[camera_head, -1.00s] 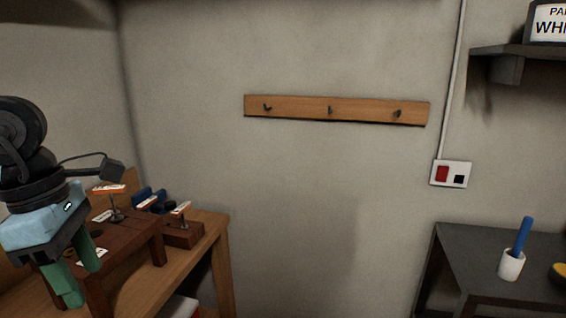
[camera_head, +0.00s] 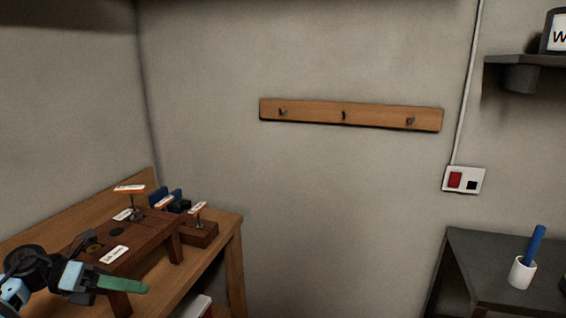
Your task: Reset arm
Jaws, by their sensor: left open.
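My left gripper (camera_head: 122,284) is at the lower left of the head view, in front of the wooden bench. It is open and its green finger points right; the other finger is not clearly visible. Nothing shows between the fingers. My right gripper is not in view.
A wooden bench (camera_head: 228,233) at the left holds a dark brown stand (camera_head: 150,238) and small orange-topped labelled pieces (camera_head: 130,188). A hook rail (camera_head: 350,115) hangs on the wall. A dark table (camera_head: 487,253) at right holds a white cup (camera_head: 521,273) with a blue-handled item (camera_head: 534,244).

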